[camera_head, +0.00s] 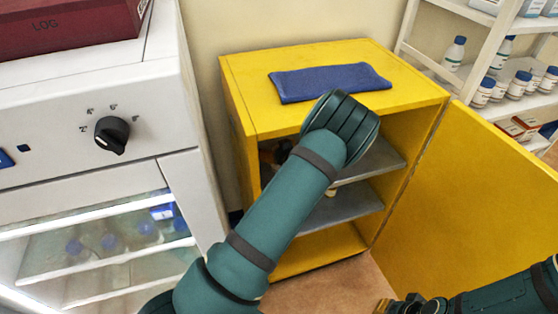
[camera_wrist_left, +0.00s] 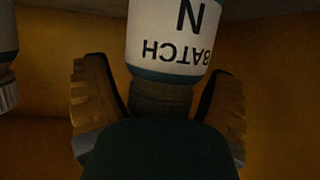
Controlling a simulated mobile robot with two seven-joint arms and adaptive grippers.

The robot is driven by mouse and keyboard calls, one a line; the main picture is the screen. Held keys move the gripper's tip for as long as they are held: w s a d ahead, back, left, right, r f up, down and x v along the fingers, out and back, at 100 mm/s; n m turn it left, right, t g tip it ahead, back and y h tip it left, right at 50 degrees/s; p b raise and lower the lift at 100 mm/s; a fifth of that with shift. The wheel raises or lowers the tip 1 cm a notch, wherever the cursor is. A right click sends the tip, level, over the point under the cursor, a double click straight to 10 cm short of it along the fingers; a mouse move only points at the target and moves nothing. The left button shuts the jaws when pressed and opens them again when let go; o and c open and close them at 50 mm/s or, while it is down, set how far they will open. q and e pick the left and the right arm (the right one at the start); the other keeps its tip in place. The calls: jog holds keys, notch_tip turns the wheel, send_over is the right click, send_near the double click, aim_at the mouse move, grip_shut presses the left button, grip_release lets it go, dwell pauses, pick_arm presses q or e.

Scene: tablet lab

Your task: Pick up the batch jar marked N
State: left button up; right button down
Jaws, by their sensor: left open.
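The batch jar (camera_wrist_left: 172,35) shows in the left wrist view, white with dark bands and the letters "BATCH" and "N", which read upside down there. My left gripper (camera_wrist_left: 156,75) is open, with one finger on each side of the jar's narrower end. Gaps show between the fingers and the jar. In the head view my left arm reaches into the yellow cabinet (camera_head: 237,100) and hides much of its inside; the jar cannot be made out there. My right gripper (camera_head: 396,305) is at the bottom edge of the head view, partly cut off.
Another jar (camera_wrist_left: 8,50) stands at the left edge of the left wrist view. The cabinet has grey shelves (camera_head: 360,202) and an open yellow door (camera_head: 480,190) at right. A folded blue cloth (camera_head: 330,81) lies on top. A white appliance (camera_head: 165,90) stands at left.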

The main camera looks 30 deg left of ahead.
pick_arm(q)
grip_shut()
jog(key=shift+r, duration=0.1)
